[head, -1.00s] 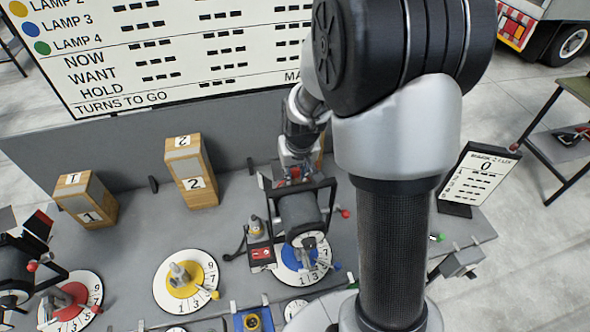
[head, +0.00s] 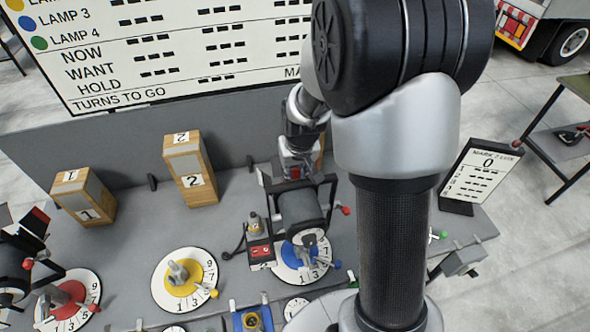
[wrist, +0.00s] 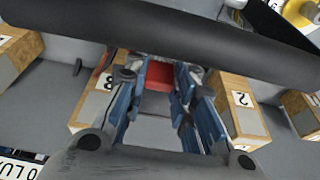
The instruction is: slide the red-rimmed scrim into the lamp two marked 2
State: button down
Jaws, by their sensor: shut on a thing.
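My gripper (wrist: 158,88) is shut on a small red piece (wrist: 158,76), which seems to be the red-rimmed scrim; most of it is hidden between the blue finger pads. In the head view my gripper (head: 293,172) is low behind a black lamp head (head: 300,212) over a blue dial. That lamp's dark body crosses the top of the wrist view (wrist: 190,42). A yellow dial (head: 205,272) to its left carries only a grey post. I cannot read a 2 on any lamp head.
Wooden boxes marked 1 (head: 82,197) and 2 (head: 189,172) stand left of my gripper in the head view. Another wooden box (wrist: 92,108) is close beside my fingers. A red-switched box (head: 260,252) sits by the blue dial. Bench between boxes and yellow dial is clear.

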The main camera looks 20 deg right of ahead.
jog(key=shift+f, duration=0.25)
jog(key=c, duration=1.2)
grip_release()
jog(key=shift+c, duration=0.2)
jog(key=shift+o, duration=0.3)
jog(key=shift+o, duration=1.2)
jog(key=shift+r, duration=0.1)
jog(key=shift+r+p, duration=2)
jog(key=shift+r, duration=1)
